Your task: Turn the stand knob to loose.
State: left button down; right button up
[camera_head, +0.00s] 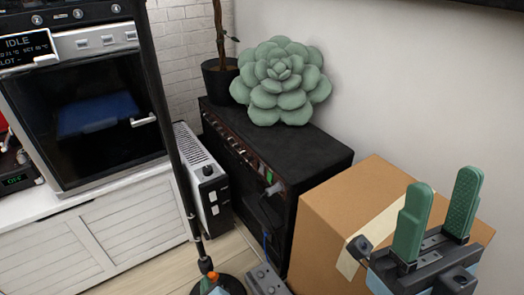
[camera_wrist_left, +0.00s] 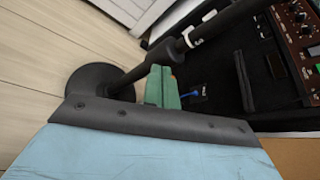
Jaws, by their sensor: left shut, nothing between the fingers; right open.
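The stand is a thin black pole (camera_head: 168,85) rising from a round dark base in the head view. In the left wrist view its pole (camera_wrist_left: 226,22) slants up from the round base (camera_wrist_left: 92,84). In the head view only small coloured parts show low by the base. My right gripper (camera_head: 440,214) is open and empty at the right.
A black amplifier (camera_head: 300,155) carries a green succulent cushion (camera_head: 283,84) and a plant pot. A cardboard box (camera_head: 340,205) stands below my right gripper. A white heater (camera_head: 205,183) is behind the pole. A grey pedal (camera_head: 265,281) lies right of the base.

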pick_arm(q)
jog(key=shift+s+a+f, duration=0.1)
jog(key=shift+a+f, duration=0.05)
jog(key=shift+f, duration=0.05)
jog(key=shift+a+r, duration=0.1)
dwell(0.5)
jog(key=s+d, duration=0.3)
jog(key=s, duration=0.2)
jog(key=shift+s+r+p, duration=0.15)
jog(key=shift+p, duration=0.25)
jog(key=shift+d, duration=0.1)
jog(key=shift+w+a+r+b, duration=0.15)
jog(key=shift+w+a+r, duration=0.05)
jog(key=shift+w, duration=0.9)
jog(key=shift+w+a+r+b, duration=0.1)
jog(key=shift+w+a+r, duration=0.1)
jog(key=shift+w, duration=0.9)
jog(key=shift+w+a+r+b, duration=0.15)
jog(key=shift+w+a+r, duration=0.05)
jog(key=shift+w, duration=0.9)
jog(key=shift+f, duration=0.25)
